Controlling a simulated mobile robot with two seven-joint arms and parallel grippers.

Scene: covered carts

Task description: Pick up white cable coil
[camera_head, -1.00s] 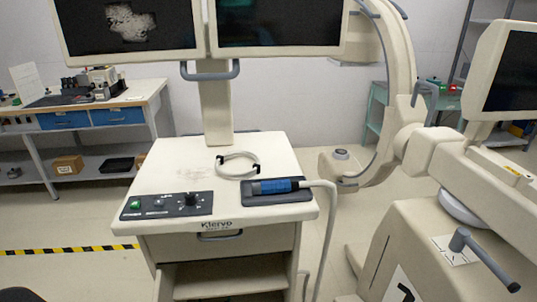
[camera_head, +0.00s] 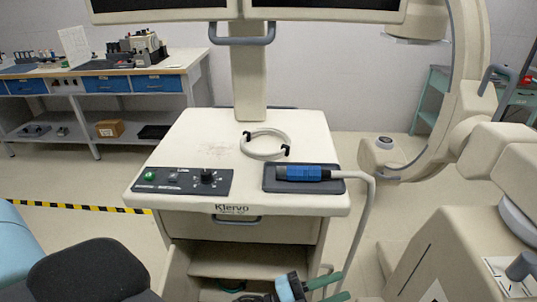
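The white cable coil (camera_head: 264,156) lies flat as a ring on the white top of the cart (camera_head: 205,125), towards the back and right of centre. Two black ties show on it. My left gripper (camera_head: 343,286) is at the bottom edge of the picture, in front of and below the cart top. My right gripper is not in view.
A black control panel (camera_head: 183,181) is at the cart top's front left. A blue-handled probe (camera_head: 303,173) rests in a dark tray (camera_head: 333,186) at front right, its cable hanging over the side. Monitors (camera_head: 330,8) stand above the back. A large beige C-arm machine (camera_head: 455,225) is at right.

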